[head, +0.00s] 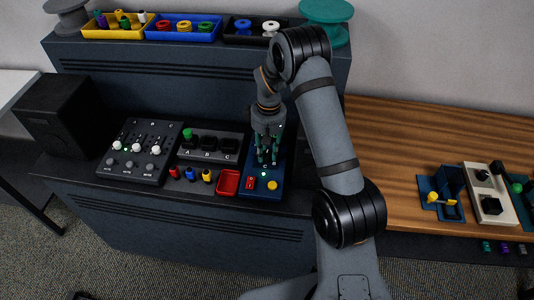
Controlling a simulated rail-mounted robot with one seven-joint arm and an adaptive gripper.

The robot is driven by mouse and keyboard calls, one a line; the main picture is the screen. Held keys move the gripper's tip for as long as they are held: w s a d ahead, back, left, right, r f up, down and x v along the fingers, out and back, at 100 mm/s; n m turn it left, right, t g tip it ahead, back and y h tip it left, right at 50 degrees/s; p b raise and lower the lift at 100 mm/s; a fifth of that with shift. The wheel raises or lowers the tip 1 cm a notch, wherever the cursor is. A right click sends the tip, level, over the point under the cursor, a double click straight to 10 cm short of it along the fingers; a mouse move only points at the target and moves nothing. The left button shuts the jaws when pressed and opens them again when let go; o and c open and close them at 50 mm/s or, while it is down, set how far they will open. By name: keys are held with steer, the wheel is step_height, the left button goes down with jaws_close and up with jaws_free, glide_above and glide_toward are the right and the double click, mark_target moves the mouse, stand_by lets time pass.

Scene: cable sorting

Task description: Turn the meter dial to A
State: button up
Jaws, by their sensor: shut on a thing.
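The meter is most likely the dark blue box (261,192) in front of the shelf, near the middle of the head view. It has a red switch (250,183), a yellow button (272,185) and a small lit green light. My gripper (267,160) points down over the upper part of this box. Its green-tinted fingers are shut on what is most likely the dial. The dial is mostly hidden by the fingers, and its pointing direction cannot be read.
A slider panel (121,167) and a box marked A, B, C (232,155) with a green knob stand to the left. A red tray (228,182) sits close beside the blue box. Colored bins (182,36) line the shelf above. The wooden table's (395,130) middle is clear.

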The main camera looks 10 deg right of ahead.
mark_target(269, 153)
steer(key=m+b, duration=0.1)
steer(key=m, duration=0.1)
steer(key=m+b, duration=0.4)
steer(key=shift+w, duration=0.25)
steer(key=shift+r+m+t+b, duration=0.1)
steer(key=shift+m+t+b, duration=0.2)
steer(key=shift+m+b, duration=1.45)
steer(key=shift+r+m, duration=0.1)
steer(key=shift+m, duration=0.25)
steer(key=o, duration=1.2)
steer(key=shift+s, duration=0.15)
steer(key=shift+c, duration=0.2)
step_height(269, 153, up, 12)
steer(key=shift+s+d, duration=0.15)
steer(key=shift+d, duration=0.15)
